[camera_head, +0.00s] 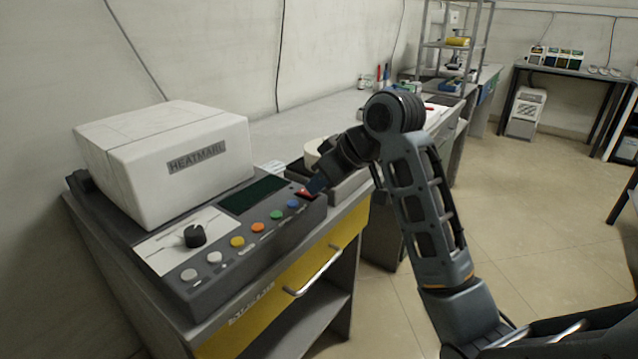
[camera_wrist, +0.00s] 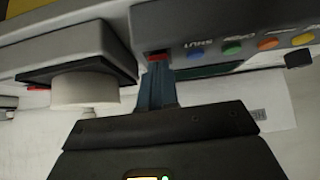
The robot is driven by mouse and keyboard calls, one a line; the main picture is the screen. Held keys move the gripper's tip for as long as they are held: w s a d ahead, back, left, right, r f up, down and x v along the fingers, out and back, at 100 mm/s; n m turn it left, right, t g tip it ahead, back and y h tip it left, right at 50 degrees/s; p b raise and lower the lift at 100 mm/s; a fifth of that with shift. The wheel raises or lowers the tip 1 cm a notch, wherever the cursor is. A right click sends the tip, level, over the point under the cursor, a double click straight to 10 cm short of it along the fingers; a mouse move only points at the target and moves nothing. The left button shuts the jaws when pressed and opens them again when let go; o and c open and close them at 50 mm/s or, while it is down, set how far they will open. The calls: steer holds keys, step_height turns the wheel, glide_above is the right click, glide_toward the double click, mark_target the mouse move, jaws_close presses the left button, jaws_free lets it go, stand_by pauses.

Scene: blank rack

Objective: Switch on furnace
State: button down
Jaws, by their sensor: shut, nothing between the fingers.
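The furnace (camera_head: 165,155) is a white box labelled in dark letters, on a dark grey base at the left of the bench. Its front panel (camera_head: 212,292) has a black knob (camera_head: 194,236), several coloured round buttons and a red switch (camera_head: 304,193) at the right end. My gripper (camera_head: 314,186) is shut and empty, its tips right at the red switch. In the wrist view the closed fingers (camera_wrist: 157,70) point at the red switch (camera_wrist: 158,56), which they partly cover. I cannot tell whether they touch it or whether it is pressed.
A round cream-coloured object (camera_wrist: 85,88) sits on a dark stand just beside the panel, close to my gripper. The bench (camera_head: 290,128) runs on to the back with pens and small items. A yellow drawer (camera_head: 285,285) with a handle is below.

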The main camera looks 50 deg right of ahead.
steer(key=shift+s+f+t+b, duration=0.1)
steer(key=shift+f+t+b, duration=0.35)
steer(key=shift+f, duration=0.1)
steer(key=shift+r+p, duration=0.35)
steer(key=shift+r, duration=0.1)
steer(key=shift+r+p, duration=0.7)
steer(key=shift+p, duration=0.25)
steer(key=shift+r, duration=0.1)
